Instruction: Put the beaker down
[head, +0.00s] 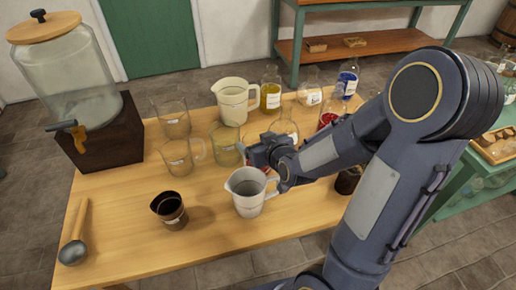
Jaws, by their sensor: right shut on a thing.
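A pale grey-white beaker (247,200) with a spout and a side handle is at the front middle of the wooden table (130,235). My right gripper (273,172) is shut on the beaker at its handle side, on the right. The beaker looks upright. I cannot tell whether its base touches the table. The gripper's fingertips are partly hidden by its own body. My left gripper is not in view.
Glass jugs (178,158), a cream pitcher (233,101) and several bottles are behind. A large dispenser (70,75) is at the back left.

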